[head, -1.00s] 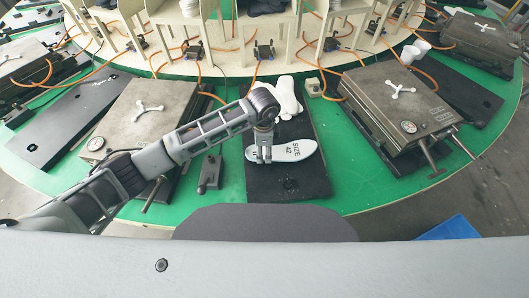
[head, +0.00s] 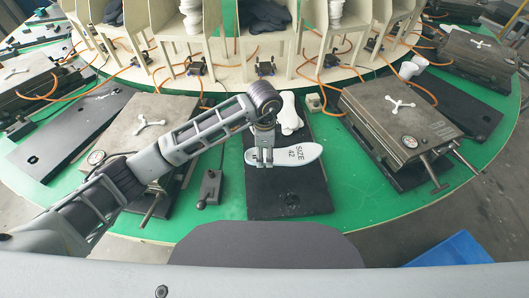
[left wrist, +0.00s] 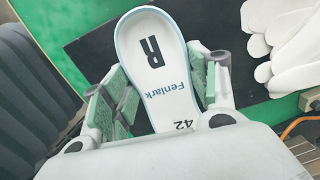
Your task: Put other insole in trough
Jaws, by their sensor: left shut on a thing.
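The insole is above a black board (head: 290,202) and extends to the right of the fingers. I cannot pick out a trough with certainty. My right gripper is out of view.
A grey metal case with a gauge (head: 398,110) stands right of the board, and a similar one (head: 150,122) stands left. A small grey block with a knob (head: 210,187) sits left of the board. The green table (head: 390,203) has free room at its front. Cream stands and orange hoses line the back.

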